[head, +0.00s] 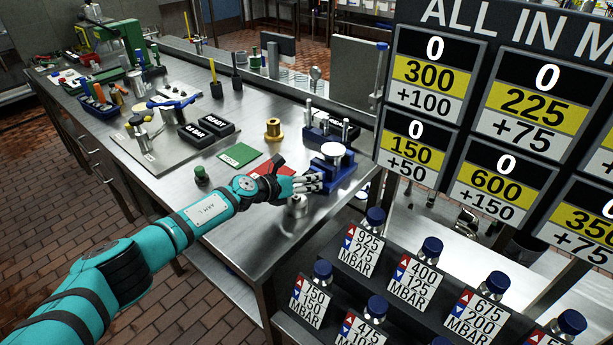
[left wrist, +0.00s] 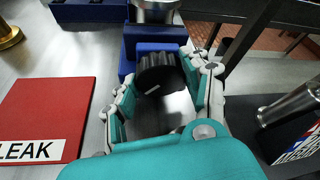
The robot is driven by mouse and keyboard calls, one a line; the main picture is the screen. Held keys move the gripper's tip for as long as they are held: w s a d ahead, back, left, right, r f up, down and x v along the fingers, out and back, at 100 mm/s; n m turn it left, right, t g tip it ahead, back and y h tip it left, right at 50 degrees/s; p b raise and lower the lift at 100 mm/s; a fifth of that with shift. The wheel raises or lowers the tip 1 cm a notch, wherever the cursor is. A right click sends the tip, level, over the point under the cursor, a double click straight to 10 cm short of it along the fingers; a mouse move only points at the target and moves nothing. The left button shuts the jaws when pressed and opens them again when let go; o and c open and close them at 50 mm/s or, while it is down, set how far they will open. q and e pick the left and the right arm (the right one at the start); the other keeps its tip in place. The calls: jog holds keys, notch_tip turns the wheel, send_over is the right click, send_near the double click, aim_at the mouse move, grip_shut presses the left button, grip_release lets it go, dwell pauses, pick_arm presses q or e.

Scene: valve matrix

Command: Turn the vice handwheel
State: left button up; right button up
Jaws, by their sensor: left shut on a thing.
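The blue vice (head: 340,176) stands near the right end of the metal table, with a silver round piece (head: 333,152) on top. In the left wrist view its blue body (left wrist: 155,38) is at the top, with the dark ribbed handwheel (left wrist: 160,74) on its near side. A pale mark shows on the handwheel's face. My left gripper (head: 310,182) reaches in from the left to the vice's near side. In the wrist view its fingers (left wrist: 162,92) are on both sides of the handwheel, shut on it. The handwheel is hidden behind my fingers in the head view.
A red LEAK plate (left wrist: 45,118) lies left of my gripper. A green plate (head: 238,154), a brass piece (head: 273,130) and a silver cylinder (head: 297,206) are nearby. Racked blue-capped bottles (head: 375,218) and a large number board (head: 500,110) stand right of the table.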

pick_arm(q)
jog(key=o, duration=0.9)
jog(key=shift+c, duration=0.2)
jog(key=shift+s+a+r, duration=0.2)
jog(key=shift+s+a, duration=0.05)
jog(key=shift+a, duration=0.15)
jog(key=v, duration=1.1)
jog(key=shift+s, duration=0.1)
